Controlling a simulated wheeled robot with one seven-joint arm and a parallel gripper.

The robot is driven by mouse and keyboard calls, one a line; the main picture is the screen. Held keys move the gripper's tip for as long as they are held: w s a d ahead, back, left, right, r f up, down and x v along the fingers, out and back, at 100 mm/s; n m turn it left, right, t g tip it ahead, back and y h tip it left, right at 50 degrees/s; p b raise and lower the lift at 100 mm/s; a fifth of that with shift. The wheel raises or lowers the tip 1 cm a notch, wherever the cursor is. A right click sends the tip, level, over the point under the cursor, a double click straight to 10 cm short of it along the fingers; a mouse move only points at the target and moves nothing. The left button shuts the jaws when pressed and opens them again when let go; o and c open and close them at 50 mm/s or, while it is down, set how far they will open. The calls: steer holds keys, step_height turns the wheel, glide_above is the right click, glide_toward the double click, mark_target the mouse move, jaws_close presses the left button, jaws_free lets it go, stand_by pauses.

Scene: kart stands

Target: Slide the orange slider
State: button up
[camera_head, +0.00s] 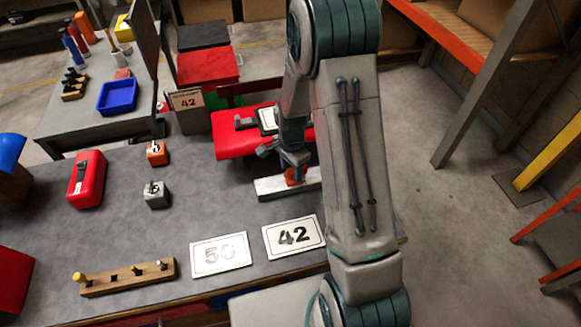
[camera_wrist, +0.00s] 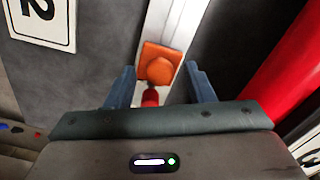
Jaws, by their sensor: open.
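The orange slider (camera_wrist: 159,65) sits on a pale metal rail (camera_wrist: 187,20) in the wrist view, with a rounded orange knob on top. A small red part (camera_wrist: 150,97) shows on the rail just below it. My gripper (camera_wrist: 161,80) is open, with one blue finger on each side of the rail and the slider's near end between or just beyond the tips. I see no clear contact. In the head view the slider (camera_head: 294,176) is partly hidden beneath my gripper (camera_head: 292,165), and the rail (camera_head: 270,188) runs along the grey table, its right end hidden by my arm.
A red case (camera_head: 235,140) lies behind the rail. An orange block (camera_head: 157,153), a grey block (camera_head: 156,195), a red toolbox (camera_head: 87,180) and a wooden peg board (camera_head: 128,278) stand to the left.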

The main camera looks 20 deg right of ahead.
jaws_close()
steer(key=shift+a+b, duration=0.95)
steer(key=shift+a, duration=2.85)
jaws_free()
steer(key=shift+a, duration=0.2)
steer(key=shift+d, duration=0.1)
steer(key=shift+d, duration=0.1)
steer(key=shift+r, duration=0.15)
step_height(320, 180, up, 14)
steer(key=b, duration=0.1)
steer(key=shift+f+b, duration=0.2)
steer(key=shift+b, duration=0.1)
